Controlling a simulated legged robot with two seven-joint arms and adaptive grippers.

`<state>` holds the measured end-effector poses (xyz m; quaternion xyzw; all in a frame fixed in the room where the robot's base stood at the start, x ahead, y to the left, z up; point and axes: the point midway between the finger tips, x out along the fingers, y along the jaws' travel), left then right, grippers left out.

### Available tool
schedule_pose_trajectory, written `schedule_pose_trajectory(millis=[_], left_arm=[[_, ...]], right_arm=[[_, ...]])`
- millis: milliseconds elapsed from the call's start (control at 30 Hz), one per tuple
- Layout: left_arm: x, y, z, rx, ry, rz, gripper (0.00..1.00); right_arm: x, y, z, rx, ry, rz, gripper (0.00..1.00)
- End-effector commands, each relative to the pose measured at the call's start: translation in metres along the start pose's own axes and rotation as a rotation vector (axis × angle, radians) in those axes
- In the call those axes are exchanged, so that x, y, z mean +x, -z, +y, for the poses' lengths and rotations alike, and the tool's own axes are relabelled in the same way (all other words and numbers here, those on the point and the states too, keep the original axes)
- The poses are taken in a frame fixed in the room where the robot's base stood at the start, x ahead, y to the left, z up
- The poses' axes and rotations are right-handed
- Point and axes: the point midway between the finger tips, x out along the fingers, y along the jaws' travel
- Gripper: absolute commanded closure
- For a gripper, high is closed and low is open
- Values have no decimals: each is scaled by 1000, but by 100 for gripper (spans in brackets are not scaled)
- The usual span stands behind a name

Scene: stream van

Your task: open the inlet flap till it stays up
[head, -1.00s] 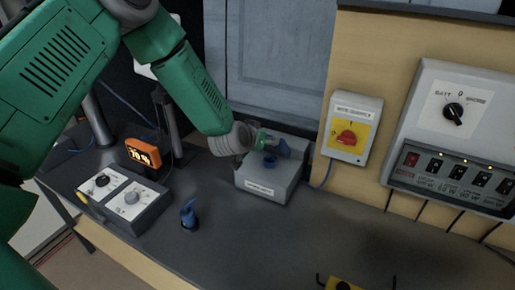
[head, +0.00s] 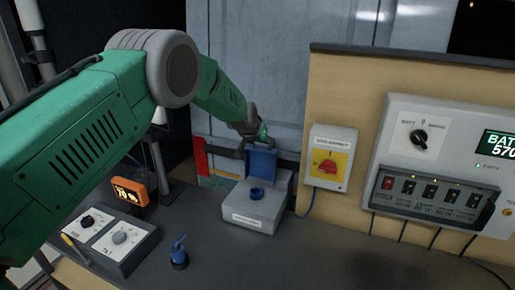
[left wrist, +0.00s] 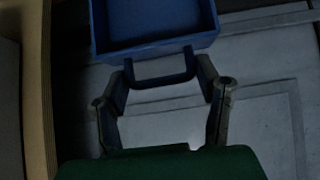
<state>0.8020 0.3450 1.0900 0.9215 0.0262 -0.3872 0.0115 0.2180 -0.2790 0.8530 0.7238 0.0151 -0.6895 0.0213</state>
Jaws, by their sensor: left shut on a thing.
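The inlet flap (head: 262,163) is blue and stands about upright at the back of the grey inlet box (head: 254,213). The round blue inlet socket (head: 257,193) shows uncovered on top of the box. My left gripper (head: 263,137) is at the flap's top edge. In the left wrist view the flap (left wrist: 155,20) has a loop handle (left wrist: 160,83), and the fingers of my left gripper (left wrist: 164,72) are shut on it, one at each side. The fingertips are partly hidden in the head view. My right gripper is not in view.
A blue plug-like piece (head: 179,254) stands on the dark bench left of the box. A knob unit (head: 108,240) and an orange display (head: 128,191) are farther left. A red-and-yellow switch (head: 328,162) and a grey panel (head: 432,165) are at right. The bench front is clear.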

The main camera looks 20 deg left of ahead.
Motion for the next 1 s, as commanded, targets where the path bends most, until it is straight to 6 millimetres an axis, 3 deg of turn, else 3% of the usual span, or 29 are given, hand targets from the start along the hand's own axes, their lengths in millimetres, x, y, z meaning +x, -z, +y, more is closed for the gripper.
schedule_pose_trajectory(millis=[400, 1000], left_arm=[[13, 16, 3, 2, -4, -94, 94], [16, 19, 3, 0, -4, -114, 94]], right_arm=[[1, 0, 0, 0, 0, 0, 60], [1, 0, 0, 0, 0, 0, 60]])
